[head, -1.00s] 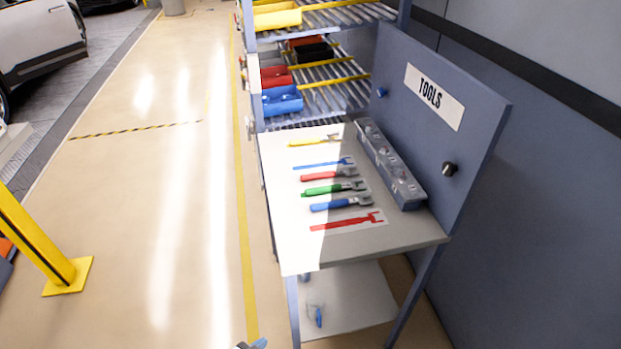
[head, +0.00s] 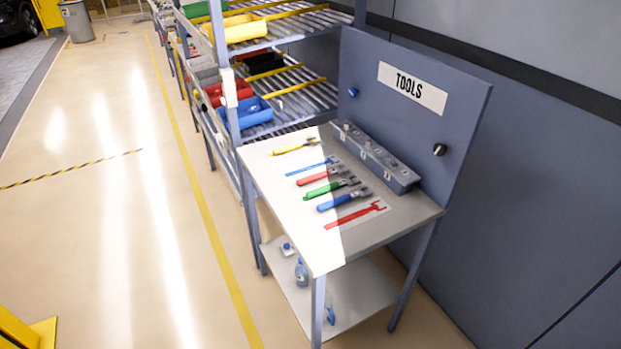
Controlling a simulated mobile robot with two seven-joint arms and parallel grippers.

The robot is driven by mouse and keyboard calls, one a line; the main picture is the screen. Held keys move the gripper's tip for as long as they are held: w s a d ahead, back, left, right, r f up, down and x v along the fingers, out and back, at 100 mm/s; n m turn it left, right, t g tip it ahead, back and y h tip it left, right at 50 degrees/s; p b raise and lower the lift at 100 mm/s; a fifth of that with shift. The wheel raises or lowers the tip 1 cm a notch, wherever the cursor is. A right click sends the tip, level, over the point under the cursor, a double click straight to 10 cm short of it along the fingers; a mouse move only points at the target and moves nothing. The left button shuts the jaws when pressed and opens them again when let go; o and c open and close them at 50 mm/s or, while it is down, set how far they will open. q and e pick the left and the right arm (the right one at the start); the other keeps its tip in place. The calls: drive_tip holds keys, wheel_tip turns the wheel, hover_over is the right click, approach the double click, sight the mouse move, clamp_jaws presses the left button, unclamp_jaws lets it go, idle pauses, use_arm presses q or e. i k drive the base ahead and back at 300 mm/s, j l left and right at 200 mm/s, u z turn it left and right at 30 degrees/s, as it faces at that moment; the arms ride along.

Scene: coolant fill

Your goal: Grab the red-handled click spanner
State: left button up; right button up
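The red-handled spanner (head: 313,179) lies flat on the tool table (head: 400,222), its handle to the left and its grey head to the right. It lies between a flat blue tool shape (head: 308,168) and a green-handled spanner (head: 325,190). A blue-handled spanner (head: 338,202) lies nearer, and a yellow-handled one (head: 290,148) lies at the far end. A flat red spanner shape (head: 350,217) marks the near end, with no tool on it. Neither of my grippers is in view.
A TOOLS board (head: 413,88) stands along the table's right side, beside a grey socketed block (head: 375,158). A rack with coloured bins (head: 252,112) stands behind. The lower shelf (head: 355,292) holds bottles. The floor on the left is clear.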

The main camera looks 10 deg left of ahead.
sight(312, 179)
drive_tip(key=j+z, duration=0.25)
drive_tip(key=j, duration=0.85)
drive_tip(key=i+j+z, duration=0.1)
drive_tip(key=j, duration=0.25)
drive_tip(key=i+j, duration=0.1)
drive_tip(key=j, duration=0.25)
drive_tip(key=i+j+z, duration=0.15)
drive_tip(key=j, duration=0.2)
